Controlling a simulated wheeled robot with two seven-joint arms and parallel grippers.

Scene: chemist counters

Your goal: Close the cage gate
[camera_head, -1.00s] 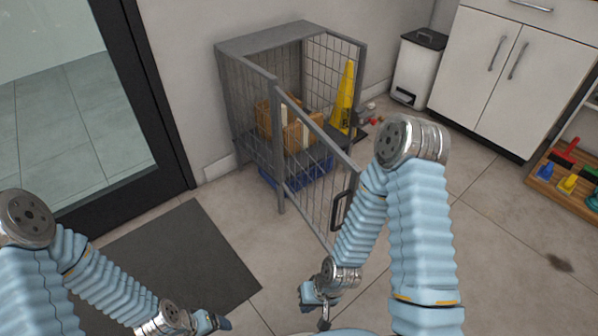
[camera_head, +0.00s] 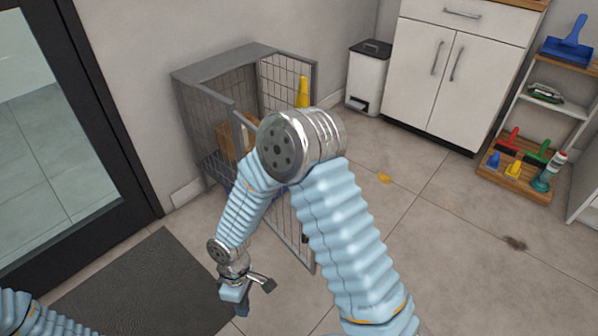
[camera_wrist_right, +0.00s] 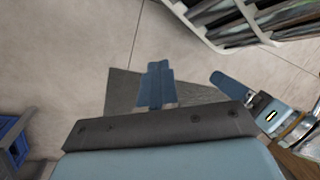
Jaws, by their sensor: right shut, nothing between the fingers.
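The grey wire cage (camera_head: 190,105) stands against the wall, left of centre in the head view. Its gate (camera_head: 293,238) is swung open, out over the floor toward me. My right arm crosses in front and hides the gate's middle and most of its handle. My right gripper (camera_head: 241,301) is low, left of the gate's outer edge and apart from it. In the right wrist view its blue fingers (camera_wrist_right: 155,85) are shut and empty over the floor and mat. My left gripper (camera_wrist_right: 240,88) seems to show at the right there; its jaw state is unclear.
A dark mat (camera_head: 150,285) lies before the glass door at left. A white bin (camera_head: 366,78) and white cabinet (camera_head: 440,75) stand at the back. A shelf (camera_head: 545,105) with cleaning tools is at right.

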